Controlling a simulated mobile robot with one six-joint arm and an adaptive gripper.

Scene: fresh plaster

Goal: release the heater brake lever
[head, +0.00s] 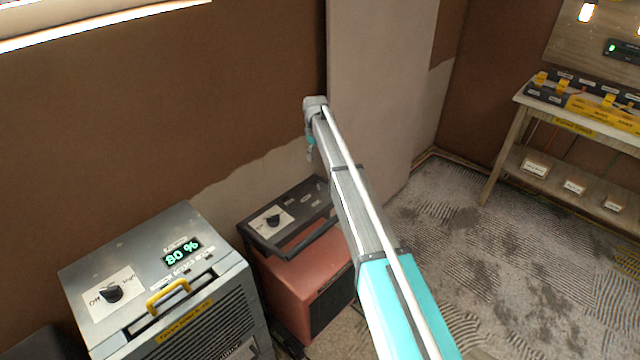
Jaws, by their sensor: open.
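The red heater (308,275) stands on the floor in the middle, with a dark top panel (318,196) carrying a black dial (272,220) on a white plate. A dark bar runs across its front top edge. I cannot make out which part is the brake lever; the heater's right side is partly behind my arm. My gripper (310,155) hangs at the far end of my outstretched arm, small in view, above and behind the heater's top. It is open and seems to hold nothing.
A grey machine (210,245) with an "80 %" display and yellow handle (168,296) stands left of the heater. A pale wall column (380,90) rises behind. Dusty floor (470,235) between is open.

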